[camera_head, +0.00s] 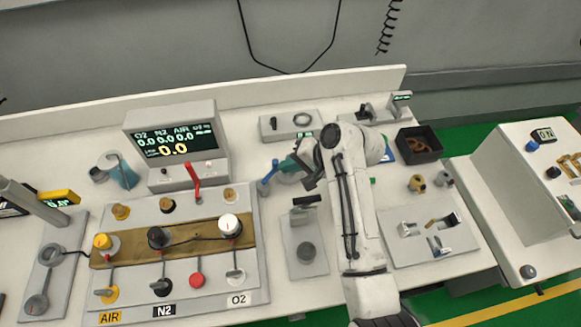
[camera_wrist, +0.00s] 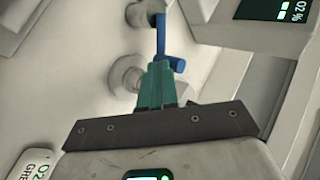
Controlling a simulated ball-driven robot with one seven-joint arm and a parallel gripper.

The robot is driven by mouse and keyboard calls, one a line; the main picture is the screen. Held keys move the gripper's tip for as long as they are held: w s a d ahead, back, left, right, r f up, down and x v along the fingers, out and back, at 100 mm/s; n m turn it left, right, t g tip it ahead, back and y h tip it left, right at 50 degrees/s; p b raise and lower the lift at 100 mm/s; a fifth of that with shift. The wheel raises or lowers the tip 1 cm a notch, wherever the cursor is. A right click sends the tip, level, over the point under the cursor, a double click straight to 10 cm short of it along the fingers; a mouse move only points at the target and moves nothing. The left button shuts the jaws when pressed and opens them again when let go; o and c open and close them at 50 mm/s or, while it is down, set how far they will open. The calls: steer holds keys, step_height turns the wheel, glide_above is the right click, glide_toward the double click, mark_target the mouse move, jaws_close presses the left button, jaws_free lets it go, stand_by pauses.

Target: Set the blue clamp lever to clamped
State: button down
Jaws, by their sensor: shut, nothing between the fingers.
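The blue clamp lever (camera_head: 266,178) is in the middle of the head view, right of the gas panel. In the wrist view, the blue lever (camera_wrist: 161,36) has a long bar running up and a short arm bending right at its near end. My gripper (camera_head: 277,166) has teal fingers and reaches the lever from the right. In the wrist view, my gripper (camera_wrist: 160,66) is shut and empty, its tips right at the lever's near end. I cannot tell whether they touch. A round grey fitting shows left of the fingers, partly hidden.
The gas panel (camera_head: 258,279) with knobs and a red lever (camera_head: 194,180) stands left. A display box (camera_head: 176,143) stands behind it. A grey stand (camera_head: 307,252) is in front of my gripper. A black bin (camera_head: 419,147) and a plate with small parts (camera_head: 398,252) are right.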

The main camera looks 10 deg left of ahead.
steer(key=shift+w, duration=0.1)
stand_by(0.5)
steer(key=shift+s+d+p, duration=0.3)
steer(key=shift+s+p, duration=0.45)
steer(key=shift+p, duration=0.2)
